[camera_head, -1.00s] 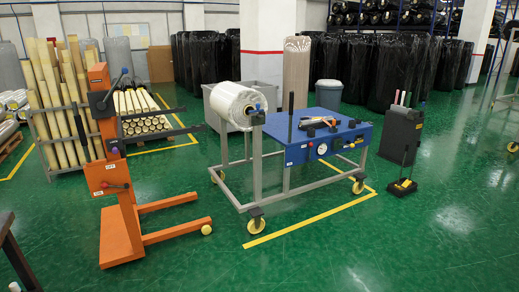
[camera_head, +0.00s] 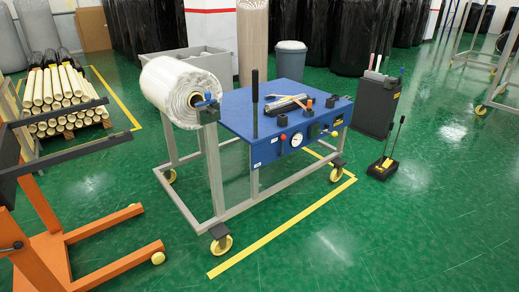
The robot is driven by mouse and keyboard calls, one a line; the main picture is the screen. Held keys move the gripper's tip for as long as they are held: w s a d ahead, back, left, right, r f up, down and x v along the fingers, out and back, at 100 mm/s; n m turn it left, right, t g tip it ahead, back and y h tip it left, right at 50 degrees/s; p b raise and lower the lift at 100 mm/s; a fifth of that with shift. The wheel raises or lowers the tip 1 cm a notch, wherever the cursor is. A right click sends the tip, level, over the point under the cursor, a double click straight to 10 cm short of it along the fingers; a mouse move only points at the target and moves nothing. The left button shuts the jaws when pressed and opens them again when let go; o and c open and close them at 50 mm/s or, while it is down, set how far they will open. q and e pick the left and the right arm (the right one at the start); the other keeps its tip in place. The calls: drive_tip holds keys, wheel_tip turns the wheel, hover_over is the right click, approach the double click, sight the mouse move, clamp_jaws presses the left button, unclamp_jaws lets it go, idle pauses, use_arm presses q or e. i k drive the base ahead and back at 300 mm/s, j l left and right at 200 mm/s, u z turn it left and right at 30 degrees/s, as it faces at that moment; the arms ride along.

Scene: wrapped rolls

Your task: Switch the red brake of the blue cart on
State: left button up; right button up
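The blue cart (camera_head: 236,113) stands in the middle of the head view, on a grey frame with yellow-hubbed castors. A red knob (camera_head: 283,137) is on its blue front panel, left of a round white gauge (camera_head: 296,140). Small white labels are near the left knob, too small to read. I cannot tell which position the brake is in. A white wrapped roll (camera_head: 180,88) is held at the cart's left end. Neither of my grippers is in view.
An orange lifter (camera_head: 100,262) with dark forks is close at the left. A dark bin (camera_head: 376,105) and a black-and-yellow stand (camera_head: 383,167) are right of the cart.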

sight(283, 137)
drive_tip(key=i+j+z, duration=0.1)
drive_tip(key=i+z, duration=0.15)
drive_tip(key=i, duration=0.4)
drive_tip(key=i+l, duration=0.2)
drive_tip(key=i, duration=0.25)
drive_tip(key=i+l+z, duration=0.1)
drive_tip(key=i, duration=0.3)
drive_tip(key=i+l, duration=0.3)
drive_tip(key=i, duration=0.15)
drive_tip(key=i+l+z, duration=0.1)
drive_tip(key=i, duration=0.35)
